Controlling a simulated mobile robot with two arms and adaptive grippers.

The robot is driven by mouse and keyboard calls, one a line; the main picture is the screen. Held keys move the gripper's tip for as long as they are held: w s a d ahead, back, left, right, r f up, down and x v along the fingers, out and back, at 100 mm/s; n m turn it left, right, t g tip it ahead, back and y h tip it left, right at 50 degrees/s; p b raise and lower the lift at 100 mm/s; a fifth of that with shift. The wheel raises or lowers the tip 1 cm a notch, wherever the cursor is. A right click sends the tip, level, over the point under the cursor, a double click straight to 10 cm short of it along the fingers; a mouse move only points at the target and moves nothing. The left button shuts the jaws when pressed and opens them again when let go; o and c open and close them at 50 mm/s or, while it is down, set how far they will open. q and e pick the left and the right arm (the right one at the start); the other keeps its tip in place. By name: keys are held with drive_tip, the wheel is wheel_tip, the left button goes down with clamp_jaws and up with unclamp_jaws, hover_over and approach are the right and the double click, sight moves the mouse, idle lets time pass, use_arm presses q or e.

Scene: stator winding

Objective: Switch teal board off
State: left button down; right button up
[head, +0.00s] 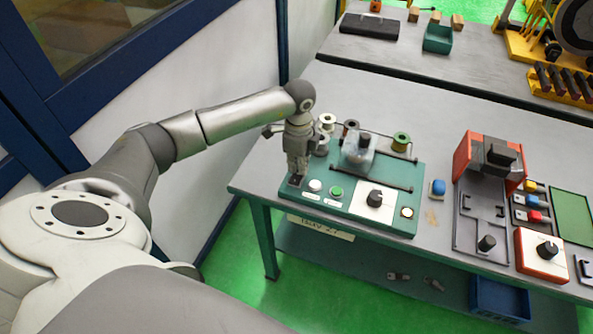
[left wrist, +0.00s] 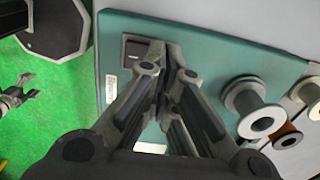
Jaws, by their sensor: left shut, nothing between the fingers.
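The teal board (head: 334,207) lies on the grey table and carries a black switch (head: 295,181) at its front left corner. My left gripper (head: 297,172) is shut and empty, pointing down just over this switch. In the left wrist view the switch (left wrist: 136,48) shows a dark rocker in a black frame. The shut fingertips (left wrist: 160,65) appear right beside it and overlap its edge; I cannot tell whether they touch it. The rocker's position is unclear. A small claw at the left edge of that view may be my right gripper (left wrist: 18,92); its state is unclear.
A white button (head: 315,186), a green button (head: 336,192) and a black knob (head: 375,198) sit right of the switch. Wire spools (head: 327,121) stand behind the gripper. A red and grey fixture (head: 486,157) stands further right. The space left of the board is clear.

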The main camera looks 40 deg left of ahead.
use_arm(q)
drive_tip(key=shift+f+b, duration=0.3)
drive_tip(key=shift+f, duration=0.2)
drive_tip(key=shift+r, duration=0.1)
drive_tip(key=shift+r+p, duration=2.75)
drive_tip(key=shift+r, duration=0.75)
